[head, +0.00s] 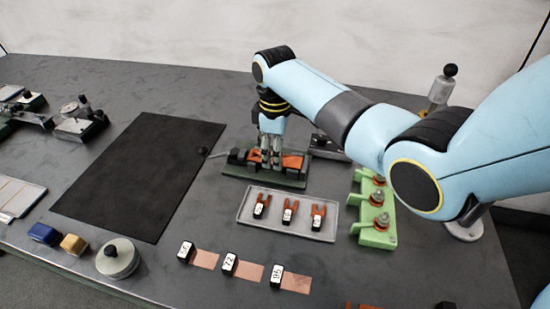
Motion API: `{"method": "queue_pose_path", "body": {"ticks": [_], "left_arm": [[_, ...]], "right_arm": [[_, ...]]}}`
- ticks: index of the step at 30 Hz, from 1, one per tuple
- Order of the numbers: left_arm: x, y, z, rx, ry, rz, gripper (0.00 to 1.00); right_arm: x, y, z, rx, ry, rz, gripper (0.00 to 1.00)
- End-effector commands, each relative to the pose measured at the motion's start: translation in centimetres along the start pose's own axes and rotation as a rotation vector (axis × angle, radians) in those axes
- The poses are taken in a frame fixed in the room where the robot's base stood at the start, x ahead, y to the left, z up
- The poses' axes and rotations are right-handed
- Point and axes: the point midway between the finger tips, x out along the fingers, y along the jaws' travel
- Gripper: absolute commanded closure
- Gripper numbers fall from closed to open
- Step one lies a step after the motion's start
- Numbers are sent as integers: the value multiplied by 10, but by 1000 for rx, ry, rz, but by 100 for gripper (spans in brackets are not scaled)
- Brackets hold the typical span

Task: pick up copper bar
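My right gripper (271,155) comes down from the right arm and points straight down at a dark green fixture (235,170). Its fingertips are at the orange-copper bar (292,161) lying in that fixture, and they hide part of it. The bar shows on both sides of the fingers. I cannot tell whether the fingers are closed on it or only stand around it. My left gripper is not in view.
A grey tray (285,230) holds three copper forks with tags in front of the fixture. A light green block (372,238) with several knobs stands to its right. Copper strips (250,271) with black numbered tags lie nearer. A bare black mat (140,178) lies left.

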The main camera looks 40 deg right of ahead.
Motion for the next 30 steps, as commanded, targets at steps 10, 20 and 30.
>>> {"method": "queue_pose_path", "body": {"ticks": [10,20,30], "left_arm": [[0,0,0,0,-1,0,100],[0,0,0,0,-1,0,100],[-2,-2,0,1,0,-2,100]], "right_arm": [[-1,0,0,0,1,1,100],[-6,1,-1,0,1,2,100],[-55,-12,22,-1,-1,3,100]]}}
